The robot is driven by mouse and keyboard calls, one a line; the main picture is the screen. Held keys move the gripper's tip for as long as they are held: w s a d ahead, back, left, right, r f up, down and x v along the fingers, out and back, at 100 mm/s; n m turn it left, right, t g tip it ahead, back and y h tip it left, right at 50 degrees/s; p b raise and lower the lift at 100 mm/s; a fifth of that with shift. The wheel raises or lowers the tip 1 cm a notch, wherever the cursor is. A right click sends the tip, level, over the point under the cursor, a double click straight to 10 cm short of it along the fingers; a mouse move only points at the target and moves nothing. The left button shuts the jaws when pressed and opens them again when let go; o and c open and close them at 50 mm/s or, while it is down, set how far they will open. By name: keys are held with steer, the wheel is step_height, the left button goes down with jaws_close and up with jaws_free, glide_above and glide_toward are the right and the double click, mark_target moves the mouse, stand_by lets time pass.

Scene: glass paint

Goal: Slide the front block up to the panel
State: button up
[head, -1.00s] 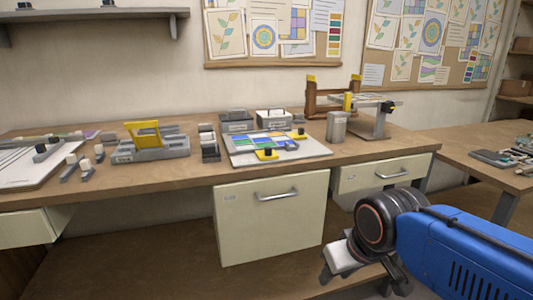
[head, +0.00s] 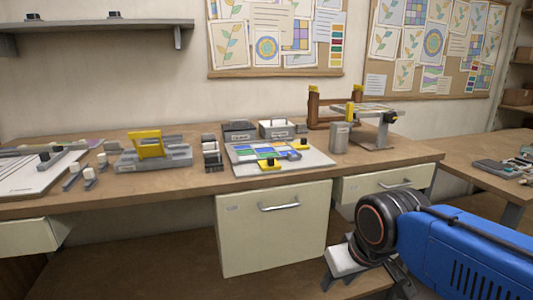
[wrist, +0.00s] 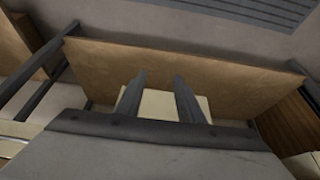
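A colourful glass panel (head: 258,152) lies on a pale board (head: 317,160) on the workbench. The front block, yellow with a black knob (head: 270,164), sits on the board at the panel's near edge. I cannot tell whether it touches the panel. A second yellow block (head: 299,144) with a black knob is at the panel's right back side. My gripper is low in front of the bench, well away from the board. In the wrist view its two fingers (wrist: 160,78) are apart with nothing visible gripped between them.
A grey cylinder (head: 339,138) stands right of the board, near a stand (head: 378,120). A dark rack (head: 212,152) and a grey fixture with a yellow frame (head: 153,155) are to the left. Two grey boxes stand behind. The bench front with its cabinet door (head: 272,230) is below.

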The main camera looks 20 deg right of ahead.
steer(key=w+a+r+g, duration=0.1)
steer(key=w+r, duration=0.7)
steer(key=r, duration=0.3)
steer(key=w+a+r+g, duration=0.1)
steer(key=w+r, duration=0.7)
steer(key=r, duration=0.3)
step_height(320, 180, up, 14)
steer(key=g, duration=0.3)
glide_above(271, 157)
step_height(271, 157, down, 17)
steer(key=shift+s+f, duration=0.1)
steer(key=shift+f, duration=0.05)
jaws_close()
